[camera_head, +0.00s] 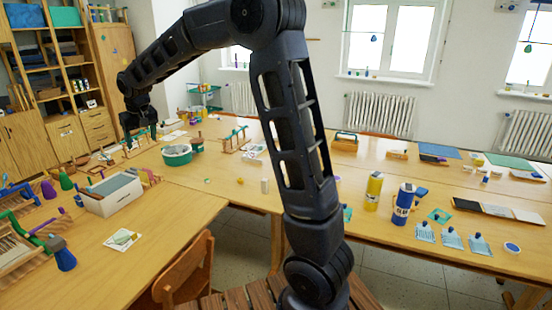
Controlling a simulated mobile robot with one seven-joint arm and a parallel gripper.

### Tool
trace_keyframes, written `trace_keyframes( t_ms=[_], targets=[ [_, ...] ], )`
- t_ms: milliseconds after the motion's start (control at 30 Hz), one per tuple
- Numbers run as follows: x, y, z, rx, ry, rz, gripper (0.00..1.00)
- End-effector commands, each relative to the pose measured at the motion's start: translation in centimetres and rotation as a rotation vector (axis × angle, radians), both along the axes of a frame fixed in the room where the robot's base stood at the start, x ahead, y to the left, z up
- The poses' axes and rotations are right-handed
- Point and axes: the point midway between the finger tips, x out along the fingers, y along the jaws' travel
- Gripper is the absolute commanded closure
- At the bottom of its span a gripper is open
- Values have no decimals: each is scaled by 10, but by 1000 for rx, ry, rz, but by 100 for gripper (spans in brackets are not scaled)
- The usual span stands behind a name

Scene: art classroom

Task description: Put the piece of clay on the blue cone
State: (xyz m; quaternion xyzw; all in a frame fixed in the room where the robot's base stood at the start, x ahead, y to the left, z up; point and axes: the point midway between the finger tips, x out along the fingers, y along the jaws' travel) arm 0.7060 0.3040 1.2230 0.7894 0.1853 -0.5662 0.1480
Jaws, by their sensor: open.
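My gripper (139,138) hangs at the end of my arm over the far left tables and looks empty. It is small and dark here, and its fingertips are hard to make out. A dark blue cone-shaped thing (66,260) stands at the near left table's front, with a grey-blue top whose nature I cannot tell. My gripper is far behind it and to its right. A purple cone (48,190) and a green cone (66,181) stand farther back. A pale greenish piece, possibly clay, lies on a small white sheet or tray (112,243); I cannot be sure.
Green and blue frames crowd the left edge. A yellow can (373,192) and a blue can (403,205) stand right. A chair (185,270) is in front.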

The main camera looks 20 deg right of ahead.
Motion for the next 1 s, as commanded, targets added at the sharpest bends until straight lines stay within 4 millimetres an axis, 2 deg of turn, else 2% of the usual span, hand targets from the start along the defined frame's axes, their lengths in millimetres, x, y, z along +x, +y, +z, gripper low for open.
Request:
trace_keyframes(
  t_ms=[33,100,267,500,700,1000],
  targets=[
    [-6,-25,11,2,-6,-21,31],
    [-15,-54,21,2,-10,-46,31],
    [-42,-118,40,6,-19,-103,31],
    [-94,-204,56,9,-31,-188,31],
    [-145,-265,59,17,-42,-260,31],
    [-231,-335,44,26,-57,-364,31]
  ],
)
